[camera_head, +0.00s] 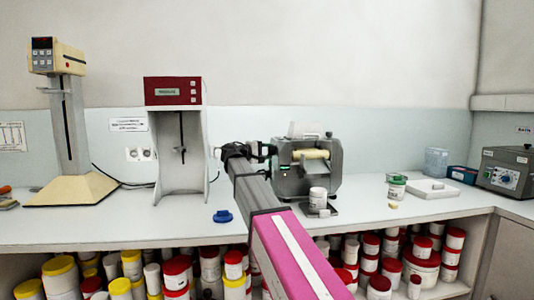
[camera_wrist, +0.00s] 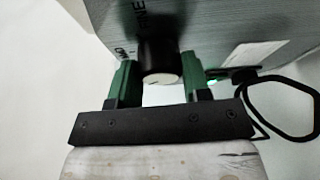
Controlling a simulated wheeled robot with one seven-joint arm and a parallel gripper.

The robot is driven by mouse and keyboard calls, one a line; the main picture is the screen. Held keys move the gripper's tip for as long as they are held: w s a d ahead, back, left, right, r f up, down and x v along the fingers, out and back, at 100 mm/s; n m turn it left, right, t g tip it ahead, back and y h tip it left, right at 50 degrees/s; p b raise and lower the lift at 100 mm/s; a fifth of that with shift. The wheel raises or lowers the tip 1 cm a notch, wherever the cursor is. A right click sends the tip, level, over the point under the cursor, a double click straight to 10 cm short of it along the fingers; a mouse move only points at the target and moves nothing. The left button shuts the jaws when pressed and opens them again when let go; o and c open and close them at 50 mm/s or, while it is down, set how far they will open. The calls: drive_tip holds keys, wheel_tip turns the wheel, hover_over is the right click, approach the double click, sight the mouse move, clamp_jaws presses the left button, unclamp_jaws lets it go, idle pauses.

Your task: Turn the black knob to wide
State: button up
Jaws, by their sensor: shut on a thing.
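The black knob (camera_wrist: 160,62) is on the grey side panel of the mill (camera_wrist: 215,35), with the word FINE partly readable beside it in the wrist view. My gripper (camera_wrist: 160,82) has its two green fingers on either side of the knob and is shut on it. In the head view, the grey mill (camera_head: 325,172) with its cream roller stands on the bench. My gripper (camera_head: 252,152) reaches the mill's left side there, and the knob is hidden. The knob's pointer setting cannot be read.
A white jar (camera_head: 318,198) stands in front of the mill. A blue object (camera_head: 223,216) lies on the bench (camera_head: 180,225). A grey stand with a red box (camera_head: 172,91) is to the left. A black cable loop (camera_wrist: 285,110) hangs right of my gripper in the wrist view.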

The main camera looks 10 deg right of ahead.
drive_tip(key=shift+n+g+y, duration=0.5)
drive_tip(key=shift+n+y, duration=0.1)
drive_tip(key=shift+n, duration=1.2)
drive_tip(key=o, duration=0.9)
drive_tip(key=shift+a+r, duration=0.1)
drive_tip(key=v, duration=1)
drive_tip(key=shift+a, duration=0.3)
